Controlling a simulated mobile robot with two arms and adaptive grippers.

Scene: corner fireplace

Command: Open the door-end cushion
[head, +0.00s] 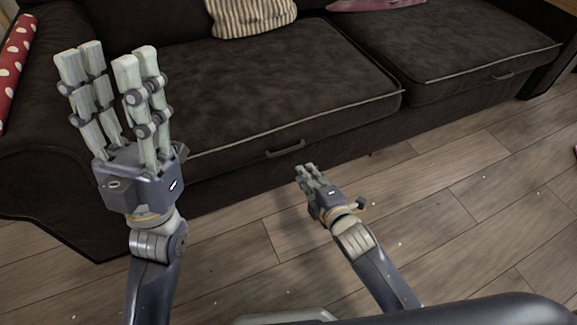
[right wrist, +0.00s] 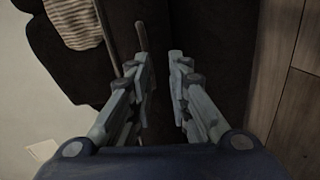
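The dark sofa has two seat cushions. The left cushion (head: 270,85) and the right cushion (head: 460,45) both lie flat and closed. A handle (head: 285,149) is on the left cushion's front and another handle (head: 503,76) on the right one's. I cannot tell which is the door end. My left gripper (head: 109,58) is open and empty, raised before the sofa's left arm. My right gripper (head: 307,170) is low in front of the sofa, just below and right of the left handle. Its fingers are apart and empty in the right wrist view (right wrist: 161,62).
A striped pillow (head: 250,14) and a pink item (head: 375,4) lie on the cushions. A red dotted pillow (head: 14,65) is at the left arm. The wooden floor (head: 480,180) in front is mostly clear, with small pale specks.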

